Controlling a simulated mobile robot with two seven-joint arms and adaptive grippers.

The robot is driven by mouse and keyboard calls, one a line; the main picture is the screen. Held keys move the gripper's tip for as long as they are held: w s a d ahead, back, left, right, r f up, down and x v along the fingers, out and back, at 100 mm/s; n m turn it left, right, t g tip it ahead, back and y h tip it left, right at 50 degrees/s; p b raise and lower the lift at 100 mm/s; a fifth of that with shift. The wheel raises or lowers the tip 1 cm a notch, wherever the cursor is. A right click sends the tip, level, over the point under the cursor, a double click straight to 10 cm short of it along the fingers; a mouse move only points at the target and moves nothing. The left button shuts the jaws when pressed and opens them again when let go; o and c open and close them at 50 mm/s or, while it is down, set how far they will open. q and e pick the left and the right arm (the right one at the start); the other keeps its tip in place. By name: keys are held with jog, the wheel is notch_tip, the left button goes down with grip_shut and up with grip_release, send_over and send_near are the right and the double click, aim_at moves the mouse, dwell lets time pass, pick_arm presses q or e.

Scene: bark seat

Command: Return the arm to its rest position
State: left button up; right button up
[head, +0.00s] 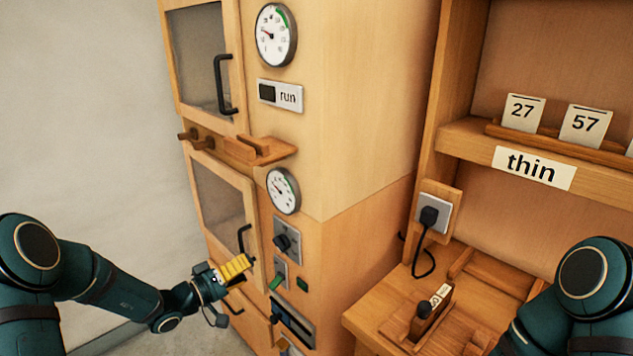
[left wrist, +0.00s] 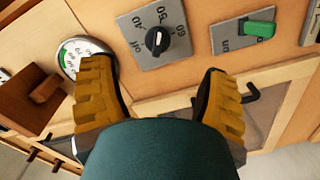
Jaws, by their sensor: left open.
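My left arm comes in from the left in the head view. Its gripper (head: 236,267) has yellow ridged fingers and is beside the lower oven-like door (head: 219,194), near that door's dark handle (head: 243,239). In the left wrist view the two fingers (left wrist: 158,98) are spread apart with nothing between them. Beyond them are a dial knob (left wrist: 157,40) on a grey plate and a green switch (left wrist: 258,28). My right arm shows at the lower right of the head view, but its gripper is out of the picture.
Free room lies left, before the wall.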

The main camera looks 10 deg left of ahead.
pick_arm(q)
jog(key=s+d+f+m+g+y, duration=0.1)
jog(key=s+d+f+g+y, duration=0.2)
jog(key=s+d+f+g, duration=0.3)
jog(key=s+d+f+m+g+y, duration=0.1)
jog(key=s+d+f+g+y, duration=0.3)
jog(key=s+d+f, duration=0.6)
jog(key=s+f+g, duration=0.2)
jog(key=s+f, duration=0.4)
jog(key=s, duration=0.2)
jog(key=shift+d+f+m, duration=0.15)
jog(key=shift+f+m, duration=0.1)
jog(key=shift+m, duration=0.15)
